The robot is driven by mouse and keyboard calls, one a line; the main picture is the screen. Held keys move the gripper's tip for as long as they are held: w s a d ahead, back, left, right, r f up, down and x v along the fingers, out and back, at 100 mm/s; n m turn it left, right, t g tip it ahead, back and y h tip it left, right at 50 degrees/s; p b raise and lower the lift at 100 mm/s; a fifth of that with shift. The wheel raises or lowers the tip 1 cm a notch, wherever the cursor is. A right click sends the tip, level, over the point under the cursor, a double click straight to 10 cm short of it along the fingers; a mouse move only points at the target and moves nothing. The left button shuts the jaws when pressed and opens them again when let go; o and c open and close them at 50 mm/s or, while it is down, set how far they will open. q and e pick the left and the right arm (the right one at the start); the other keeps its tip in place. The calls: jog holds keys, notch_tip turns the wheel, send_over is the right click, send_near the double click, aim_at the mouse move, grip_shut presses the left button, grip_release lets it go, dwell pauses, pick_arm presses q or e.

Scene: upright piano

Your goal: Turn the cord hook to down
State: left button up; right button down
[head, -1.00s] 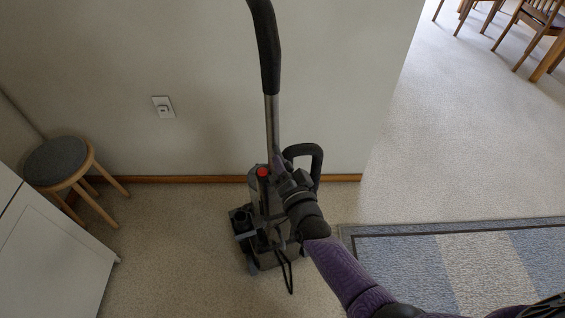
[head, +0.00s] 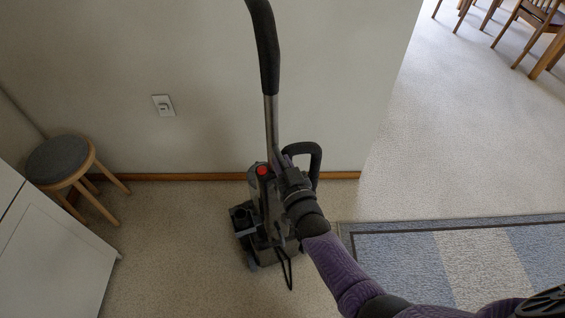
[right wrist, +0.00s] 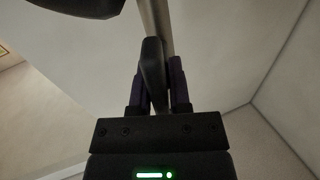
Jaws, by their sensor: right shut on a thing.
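The upright vacuum (head: 264,215) stands on the floor against the wall, with a long metal pole (head: 271,120) and a black grip on top. My right gripper (head: 277,160) is at the lower end of the pole, beside the red button; its hand hides the cord hook in the head view. In the right wrist view, the dark, narrow cord hook (right wrist: 152,68) lies between the purple fingers of my right gripper (right wrist: 160,84), which is shut on it. The hook lies roughly along the metal pole behind it. My left gripper is not in view.
A black loop handle (head: 314,160) rises just right of my right gripper. A round stool (head: 58,160) and a white cabinet (head: 55,255) stand at left. A blue and cream rug (head: 470,262) lies at right. The floor between cabinet and vacuum is clear.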

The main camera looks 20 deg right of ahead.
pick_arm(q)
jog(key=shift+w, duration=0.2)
pick_arm(e)
jog(key=shift+n, duration=0.4)
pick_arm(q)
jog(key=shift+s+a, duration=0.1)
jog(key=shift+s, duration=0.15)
pick_arm(e)
jog(key=c, duration=0.6)
grip_release()
jog(key=shift+s+p, duration=0.3)
jog(key=shift+s, duration=0.05)
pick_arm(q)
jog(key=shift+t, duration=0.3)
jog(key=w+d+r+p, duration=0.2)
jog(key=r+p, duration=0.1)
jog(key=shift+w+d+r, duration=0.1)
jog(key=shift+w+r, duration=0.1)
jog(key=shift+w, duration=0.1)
pick_arm(e)
jog(key=s, duration=0.9)
jog(key=shift+s+d, duration=0.1)
jog(key=shift+d, duration=0.15)
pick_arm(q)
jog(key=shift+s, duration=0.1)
